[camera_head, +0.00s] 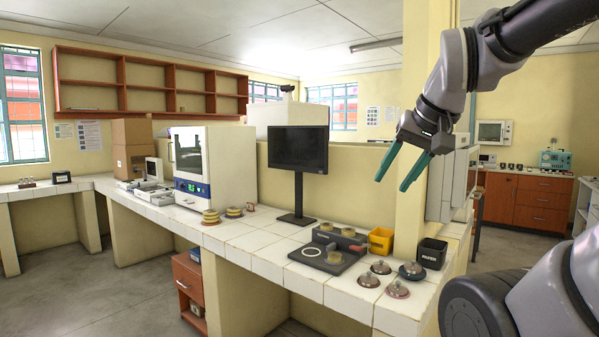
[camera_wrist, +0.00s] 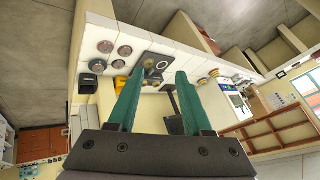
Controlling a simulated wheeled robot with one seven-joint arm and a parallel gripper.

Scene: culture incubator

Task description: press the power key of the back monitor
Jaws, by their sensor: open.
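A black monitor (camera_head: 298,148) stands upright on a dark stand on the white-tiled bench (camera_head: 255,237). Its screen is dark, and I cannot make out a power key on it. My gripper (camera_head: 391,184) is open and empty, with two green fingers pointing down and left. In the picture it is right of the monitor and above the front-right part of the bench, apart from both. In the wrist view the open fingers (camera_wrist: 158,80) frame the bench, and part of the monitor (camera_wrist: 173,125) shows low down, largely hidden by the right finger.
A dark plate (camera_head: 323,254) with dishes, a yellow bin (camera_head: 381,240), a black bin (camera_head: 432,253) and several lidded dishes (camera_head: 368,280) occupy the bench's right end. A white incubator (camera_head: 212,166) stands left of the monitor. A yellow pillar (camera_head: 412,210) rises behind my gripper.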

